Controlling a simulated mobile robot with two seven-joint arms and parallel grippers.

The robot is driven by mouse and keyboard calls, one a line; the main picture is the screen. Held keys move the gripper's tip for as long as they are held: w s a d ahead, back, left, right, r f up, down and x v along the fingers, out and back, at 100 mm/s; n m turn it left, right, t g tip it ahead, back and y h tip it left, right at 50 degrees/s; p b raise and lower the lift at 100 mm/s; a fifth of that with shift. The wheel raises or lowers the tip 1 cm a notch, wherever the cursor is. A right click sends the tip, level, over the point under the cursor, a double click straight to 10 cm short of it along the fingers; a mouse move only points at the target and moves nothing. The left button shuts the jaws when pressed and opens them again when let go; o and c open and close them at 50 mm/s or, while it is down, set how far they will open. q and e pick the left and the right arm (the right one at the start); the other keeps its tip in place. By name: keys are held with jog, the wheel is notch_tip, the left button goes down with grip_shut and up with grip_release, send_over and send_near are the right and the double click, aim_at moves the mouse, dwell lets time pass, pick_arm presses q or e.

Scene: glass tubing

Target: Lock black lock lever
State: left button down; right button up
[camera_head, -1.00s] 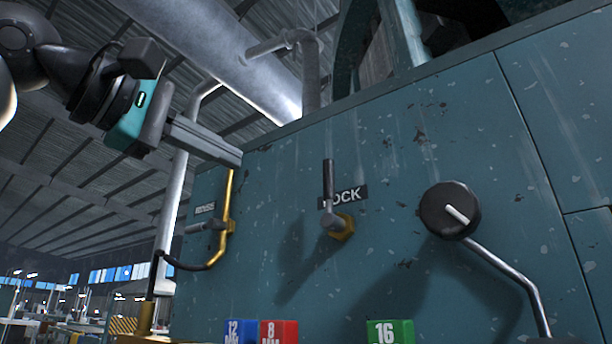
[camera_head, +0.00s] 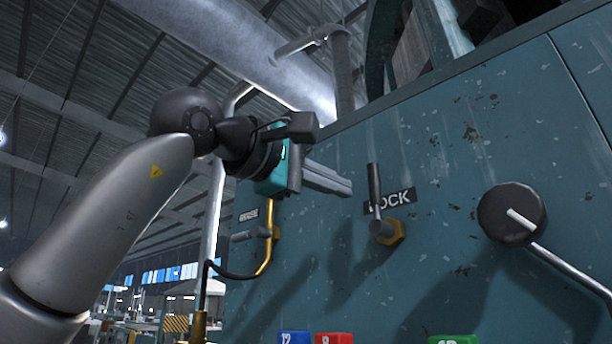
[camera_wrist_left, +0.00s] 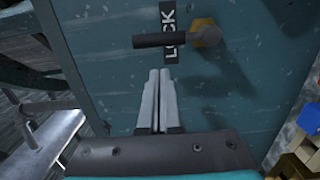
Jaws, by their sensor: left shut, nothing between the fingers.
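The black lock lever (camera_head: 375,190) points upward from its grey pivot on a yellow hex base (camera_head: 392,233), beside the LOCK label (camera_head: 393,200) on the teal machine panel. In the left wrist view the lever (camera_wrist_left: 160,40) lies across the picture, just beyond my fingertips, over the LOCK label (camera_wrist_left: 168,55). My left gripper (camera_head: 350,187) is shut and empty. Its tips are a little left of the lever in the head view; whether they touch it I cannot tell. My right gripper is not in view.
A round black knob (camera_head: 512,214) with a metal rod sits right of the lever. A yellow pipe handle (camera_head: 267,238) is below my left gripper. Blue (camera_head: 293,338), red (camera_head: 334,339) and green (camera_head: 454,340) blocks show at the bottom edge. The panel around the lever is clear.

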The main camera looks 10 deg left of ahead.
pick_arm(q)
jog(key=shift+s+d, duration=0.5)
jog(key=shift+d, duration=0.35)
